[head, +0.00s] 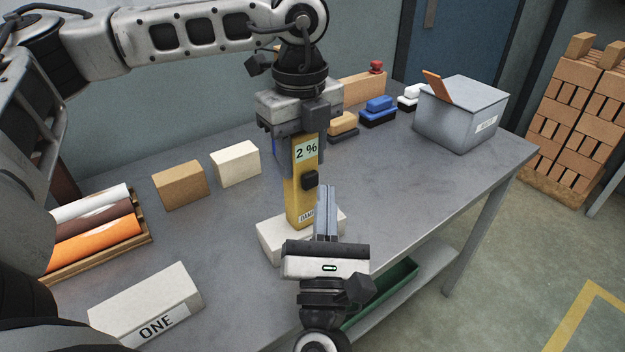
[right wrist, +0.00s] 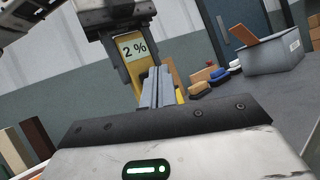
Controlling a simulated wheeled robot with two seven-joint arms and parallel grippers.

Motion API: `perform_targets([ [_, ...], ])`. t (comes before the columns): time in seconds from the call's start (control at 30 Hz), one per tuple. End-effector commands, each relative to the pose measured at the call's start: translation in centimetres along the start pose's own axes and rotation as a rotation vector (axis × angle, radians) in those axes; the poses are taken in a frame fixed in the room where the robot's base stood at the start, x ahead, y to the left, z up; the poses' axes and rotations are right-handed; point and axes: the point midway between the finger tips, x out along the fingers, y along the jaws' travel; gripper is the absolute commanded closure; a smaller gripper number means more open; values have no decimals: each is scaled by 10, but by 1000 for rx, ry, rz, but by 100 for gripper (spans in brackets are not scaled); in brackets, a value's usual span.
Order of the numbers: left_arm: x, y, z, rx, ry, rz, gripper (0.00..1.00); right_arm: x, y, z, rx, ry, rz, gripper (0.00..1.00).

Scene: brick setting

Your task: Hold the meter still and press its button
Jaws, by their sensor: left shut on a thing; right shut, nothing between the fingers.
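The yellow meter (head: 297,197) stands roughly upright with its lower end at a pale block (head: 272,238); whether it touches the block is unclear. Its display reads "2 %", and a dark button (head: 310,180) is on its front. My left gripper (head: 301,165) is shut on the meter's upper part from above. My right gripper (head: 326,188) is shut and empty, its fingertips just right of and close to the button; contact cannot be told. In the right wrist view the meter (right wrist: 139,68) shows behind my right fingers (right wrist: 157,72), and the button is hidden.
A brown block (head: 180,185) and a cream block (head: 236,164) stand left of the meter. A tray of coloured rolls (head: 95,236) and a block marked "ONE" (head: 146,303) lie nearer. Brushes (head: 378,111) and a grey bin (head: 462,112) stand behind. The table's right side is clear.

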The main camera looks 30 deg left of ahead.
Motion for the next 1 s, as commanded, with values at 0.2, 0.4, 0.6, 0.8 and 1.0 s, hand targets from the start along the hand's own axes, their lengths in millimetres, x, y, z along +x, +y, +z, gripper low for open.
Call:
perform_targets([
  [0.2,1,1,0,0,0,4,87,0,0,0,0,0,0,100],
  [0.4,1,1,0,0,0,4,87,0,0,0,0,0,0,100],
  [0.6,1,1,0,0,0,4,87,4,3,-3,-1,0,-1,100],
  [0.8,1,0,0,0,0,3,87,6,4,-5,0,0,0,100],
  [1.0,1,0,0,0,0,3,87,6,4,-5,0,0,0,100],
])
